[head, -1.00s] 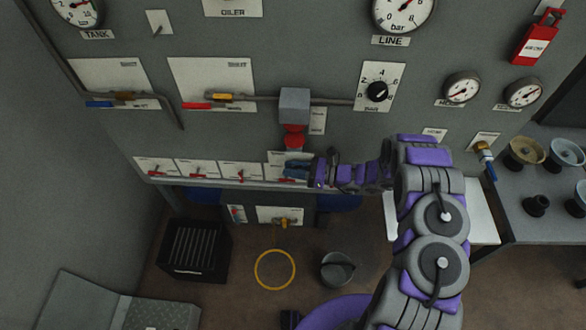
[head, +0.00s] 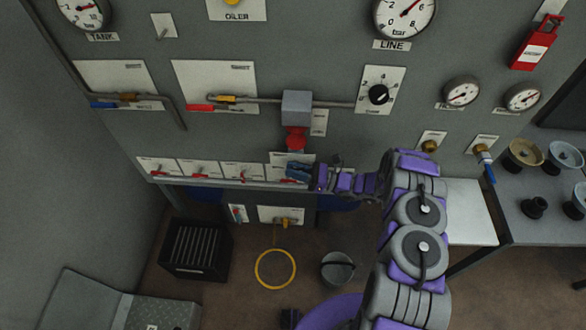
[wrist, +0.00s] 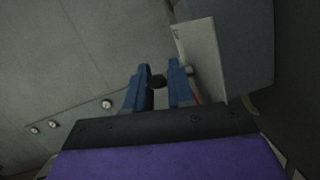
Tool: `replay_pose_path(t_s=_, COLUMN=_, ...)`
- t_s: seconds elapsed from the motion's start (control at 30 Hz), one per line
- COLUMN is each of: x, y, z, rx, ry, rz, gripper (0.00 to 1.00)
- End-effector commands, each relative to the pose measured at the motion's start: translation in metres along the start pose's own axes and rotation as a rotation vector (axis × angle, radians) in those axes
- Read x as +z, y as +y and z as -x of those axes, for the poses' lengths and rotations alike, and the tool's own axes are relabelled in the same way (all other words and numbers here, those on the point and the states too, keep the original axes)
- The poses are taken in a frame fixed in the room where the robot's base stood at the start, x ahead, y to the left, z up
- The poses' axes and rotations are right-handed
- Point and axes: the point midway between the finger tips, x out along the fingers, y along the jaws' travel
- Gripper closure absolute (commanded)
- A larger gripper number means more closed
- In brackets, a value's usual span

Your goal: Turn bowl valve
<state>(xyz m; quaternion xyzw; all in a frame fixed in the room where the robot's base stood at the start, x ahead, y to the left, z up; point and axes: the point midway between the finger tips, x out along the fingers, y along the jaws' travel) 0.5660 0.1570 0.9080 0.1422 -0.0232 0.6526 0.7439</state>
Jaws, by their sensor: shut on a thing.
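The grey block (head: 297,106) with a red bowl (head: 296,138) below it hangs on the pipe at the middle of the grey panel. My gripper (head: 297,172) has reached in from the right, just below the red bowl, in front of a white plate (head: 304,158). In the wrist view the blue fingers of my gripper (wrist: 158,78) are shut on a small dark part, seemingly the bowl valve (wrist: 157,81). A white plate (wrist: 198,55) stands close to the right finger. The fingers hide most of the held part, so its turn angle cannot be told.
Several small red levers on white plates (head: 200,169) line up to the left of my gripper. A dial knob (head: 379,94) and line gauge (head: 404,14) are at upper right. A crate (head: 196,250), yellow ring (head: 275,269) and bucket (head: 337,269) are on the floor.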

Motion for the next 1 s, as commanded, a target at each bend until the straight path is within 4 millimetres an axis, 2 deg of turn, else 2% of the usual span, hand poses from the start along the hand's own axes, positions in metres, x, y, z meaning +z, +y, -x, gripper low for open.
replay_pose_path(t_s=0.4, x=-0.0025, y=-0.0021, z=0.0036, rx=0.027, ry=-0.219, rz=-0.025, gripper=1.00)
replay_pose_path(t_s=1.0, x=-0.0001, y=-0.0025, z=0.0019, rx=0.050, ry=-0.373, rz=-0.040, gripper=1.00)
